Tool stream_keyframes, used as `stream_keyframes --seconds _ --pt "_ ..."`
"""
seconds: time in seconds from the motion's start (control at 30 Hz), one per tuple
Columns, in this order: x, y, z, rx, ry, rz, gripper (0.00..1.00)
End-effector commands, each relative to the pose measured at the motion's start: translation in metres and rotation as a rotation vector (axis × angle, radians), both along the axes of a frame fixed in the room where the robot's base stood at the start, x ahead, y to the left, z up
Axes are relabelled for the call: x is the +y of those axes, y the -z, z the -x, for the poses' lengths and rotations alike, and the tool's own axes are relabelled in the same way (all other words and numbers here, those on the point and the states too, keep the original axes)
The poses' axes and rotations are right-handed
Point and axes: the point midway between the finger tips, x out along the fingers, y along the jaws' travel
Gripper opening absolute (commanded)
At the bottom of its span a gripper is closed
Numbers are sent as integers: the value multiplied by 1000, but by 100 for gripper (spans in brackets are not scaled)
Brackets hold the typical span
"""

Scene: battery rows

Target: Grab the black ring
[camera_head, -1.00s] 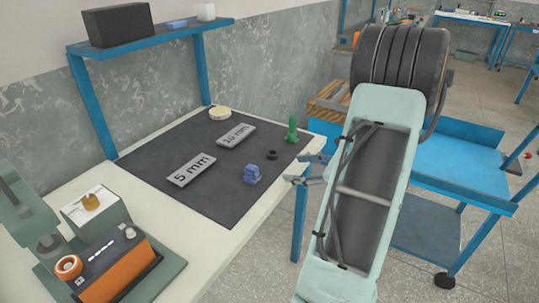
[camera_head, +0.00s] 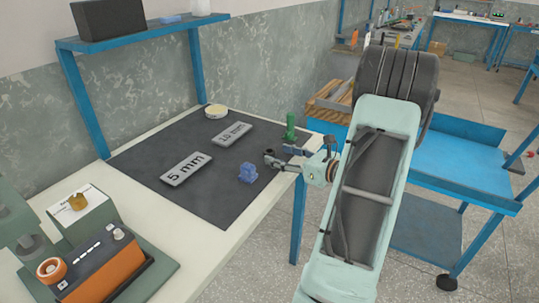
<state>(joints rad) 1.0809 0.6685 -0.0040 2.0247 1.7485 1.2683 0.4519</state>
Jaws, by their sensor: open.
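My gripper (camera_head: 277,156) is open over the right edge of the dark mat (camera_head: 200,201), reaching in from the right. Its fingers point left, at the place where the small black ring lay in the earlier view. The ring cannot be made out clearly now; the fingers cover that spot. I cannot tell whether a finger touches the ring.
A blue part (camera_head: 247,174) stands just left of and nearer than my gripper, and a green part (camera_head: 291,127) stands just behind it. Grey plates marked 5 mm (camera_head: 187,169) and 10 mm (camera_head: 232,134) lie farther left. A round cream-lidded thing (camera_head: 216,111) sits at the back.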

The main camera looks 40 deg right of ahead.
Motion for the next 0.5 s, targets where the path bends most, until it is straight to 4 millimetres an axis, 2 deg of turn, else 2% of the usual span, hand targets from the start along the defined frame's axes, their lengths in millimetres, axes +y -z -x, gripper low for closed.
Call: stream_keyframes --seconds 0.1,0.2,0.43,0.5 --pt "6 3 -19 0 -4 2 51" --pt "8 5 -30 1 -2 2 51" --pt "8 5 -33 1 0 1 51" --pt "8 5 -33 1 0 1 45"
